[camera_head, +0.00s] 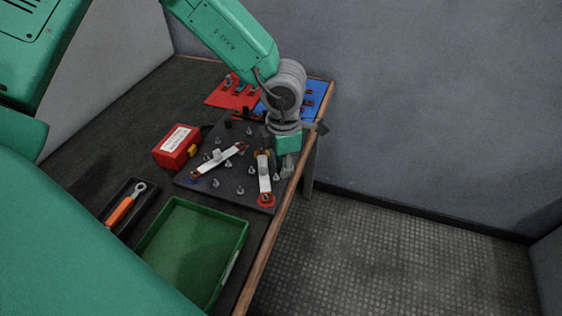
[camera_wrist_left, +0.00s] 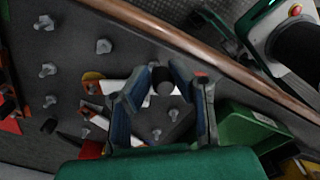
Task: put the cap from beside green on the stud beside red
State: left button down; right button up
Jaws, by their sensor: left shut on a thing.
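My left gripper (camera_head: 287,172) is over the right edge of the dark stud board (camera_head: 233,199), beside the upright white bar (camera_head: 263,172). In the left wrist view its two blue-lined fingers (camera_wrist_left: 163,82) are shut on a small dark cap (camera_wrist_left: 162,76). The cap is hidden in the head view. A red ring (camera_head: 266,201) lies at the near end of that white bar. Several bare metal studs stand on the board, one near the left bar (camera_head: 228,165). I cannot make out a green marking on the board. My right gripper is not in view.
A green tray (camera_head: 154,232) and an orange-handled wrench (camera_head: 121,211) lie in front of the board. A red box (camera_head: 176,146) stands on its left. Red (camera_head: 219,97) and blue (camera_head: 318,91) mats lie behind it. The table's wooden edge (camera_head: 263,258) runs along the right.

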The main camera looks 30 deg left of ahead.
aim_at(279, 182)
pick_arm(q)
jog(key=shift+a+f, duration=0.25)
jog(key=shift+a, duration=0.35)
jog(key=shift+d+f, duration=0.25)
jog(key=shift+d, duration=0.2)
jog(key=shift+a+f+b, duration=0.25)
jog(key=shift+f+b, duration=0.05)
jog(key=shift+f, duration=0.1)
jog(key=shift+s, duration=0.15)
jog(key=shift+f, duration=0.15)
jog(key=shift+d+f, duration=0.1)
jog(key=shift+f, duration=0.15)
jog(key=c, duration=2.3)
grip_release()
jog(key=shift+f, duration=0.3)
jog(key=shift+s, duration=0.1)
grip_shut()
